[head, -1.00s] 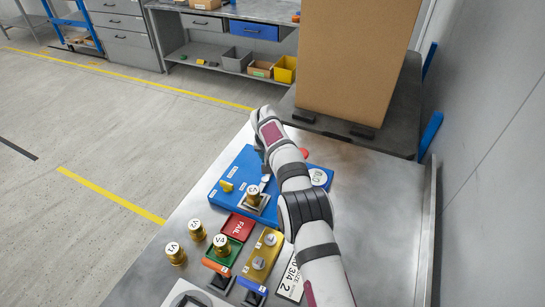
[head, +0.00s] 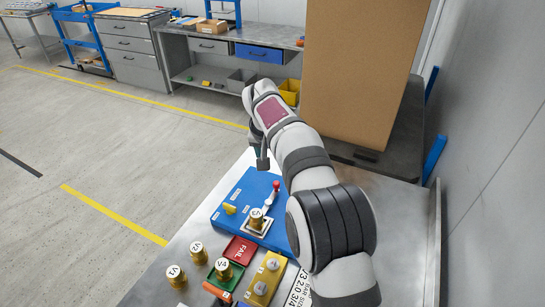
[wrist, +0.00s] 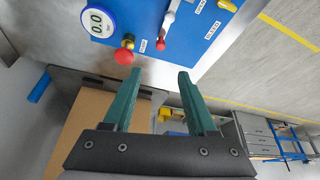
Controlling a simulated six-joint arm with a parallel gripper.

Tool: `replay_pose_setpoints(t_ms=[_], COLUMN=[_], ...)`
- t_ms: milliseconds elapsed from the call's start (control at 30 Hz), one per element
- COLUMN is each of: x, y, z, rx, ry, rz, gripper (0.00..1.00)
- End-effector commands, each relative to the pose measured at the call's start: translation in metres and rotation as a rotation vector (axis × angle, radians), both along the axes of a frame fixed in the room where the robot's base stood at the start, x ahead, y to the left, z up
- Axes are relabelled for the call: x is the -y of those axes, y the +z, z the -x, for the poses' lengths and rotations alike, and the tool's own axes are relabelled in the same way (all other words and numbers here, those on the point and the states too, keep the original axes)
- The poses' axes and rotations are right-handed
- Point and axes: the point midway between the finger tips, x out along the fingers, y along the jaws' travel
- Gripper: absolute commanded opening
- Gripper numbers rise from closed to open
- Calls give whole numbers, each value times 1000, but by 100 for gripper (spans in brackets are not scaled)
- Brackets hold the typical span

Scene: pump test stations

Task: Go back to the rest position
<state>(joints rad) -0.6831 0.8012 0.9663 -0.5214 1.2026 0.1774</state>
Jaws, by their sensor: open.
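My gripper (wrist: 159,73) is open, with two green fingers and nothing between them in the wrist view. In the head view my raised arm leans over the right part of the blue test station (head: 226,216), and the gripper end is mostly hidden behind the wrist. The station carries a brass part marked V3 (head: 256,217), a yellow knob (head: 229,209) and a red-tipped lever (head: 276,186). The wrist view shows its gauge reading 0.0 (wrist: 97,22) and a red knob (wrist: 123,57), apart from the fingers.
Brass parts V1 (head: 176,276), V2 (head: 198,253) and V4 (head: 224,271) stand left of my arm. A red FAIL tray (head: 240,250) lies near them. A tall cardboard box (head: 362,75) stands behind the arm, beside the right wall. The floor at left is clear.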

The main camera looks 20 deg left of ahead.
Motion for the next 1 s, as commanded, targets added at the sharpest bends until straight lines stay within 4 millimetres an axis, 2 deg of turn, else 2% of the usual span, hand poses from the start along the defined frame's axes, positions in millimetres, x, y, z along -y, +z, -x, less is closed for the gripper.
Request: replay_pose_setpoints(t_ms=[167,233,267,367,400,467,500,567,600,633,700,800,900,1000], x=[0,11,23,94,131,183,214,253,273,285,303,311,313,313], y=[0,5,11,38,49,60,63,62,58,53,39,19,7,5], z=[0,1,3,25,43,81,112,162,196,222,274,326,351,356], rx=[0,-9,-18,-84,-122,-182,-221,-280,-315,-340,-392,-443,-469,-474], ry=[-1,-16,-32,-132,-188,-273,-328,-411,-464,-501,-575,-648,-684,-689], rz=[0,-1,-1,-7,-16,-30,-43,-67,-85,-99,-131,-170,-188,-192], gripper=[58,58,58,58,58,58,58,58,58,58,58,58,58,58])
